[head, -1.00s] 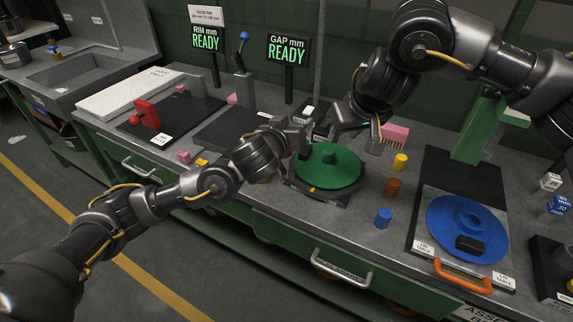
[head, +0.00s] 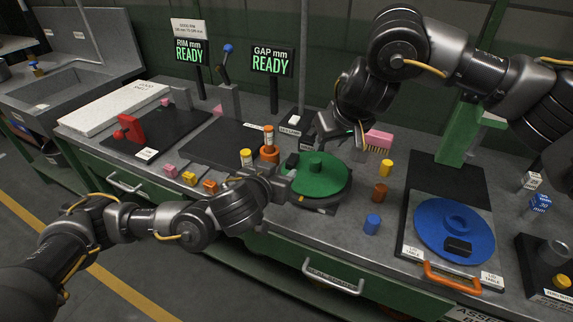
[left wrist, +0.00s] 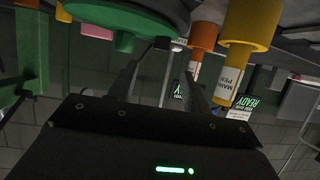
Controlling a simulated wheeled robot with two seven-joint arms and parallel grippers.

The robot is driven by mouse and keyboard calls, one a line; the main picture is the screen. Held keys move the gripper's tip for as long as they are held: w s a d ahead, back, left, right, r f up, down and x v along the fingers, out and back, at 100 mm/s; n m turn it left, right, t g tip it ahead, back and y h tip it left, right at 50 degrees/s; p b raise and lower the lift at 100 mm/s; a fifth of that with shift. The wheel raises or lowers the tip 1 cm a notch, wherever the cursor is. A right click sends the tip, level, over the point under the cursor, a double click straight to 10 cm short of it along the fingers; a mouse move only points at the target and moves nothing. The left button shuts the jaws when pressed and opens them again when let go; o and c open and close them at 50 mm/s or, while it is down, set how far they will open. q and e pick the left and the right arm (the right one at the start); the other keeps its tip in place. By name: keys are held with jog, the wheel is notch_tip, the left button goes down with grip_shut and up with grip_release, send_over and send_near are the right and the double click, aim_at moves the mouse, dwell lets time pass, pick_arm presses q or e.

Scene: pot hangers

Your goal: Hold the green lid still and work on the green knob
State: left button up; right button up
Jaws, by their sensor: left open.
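The green lid (head: 333,181) lies flat on a dark square stand near the bench's front edge. Its round green knob (head: 316,160) stands up at the middle. A small black block (head: 291,160) sits at the lid's left side. My left gripper (head: 285,185) is at the lid's left front edge, open and empty. In the left wrist view, the lid (left wrist: 150,22) and knob (left wrist: 125,43) show upside down beyond the open fingers (left wrist: 160,75). My right gripper (head: 342,138) hangs just behind the lid; its finger spacing is unclear.
Orange and yellow marker pens (head: 269,140) stand behind my left gripper. Yellow, brown and blue (head: 373,223) cylinders stand right of the lid. A blue lid (head: 430,230) lies on a black plate further right. Signs (head: 272,60) read READY behind.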

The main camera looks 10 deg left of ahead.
aim_at(291, 161)
pick_arm(q)
jog(key=x, duration=0.8)
jog(key=shift+w, duration=0.25)
grip_shut()
dwell(0.4)
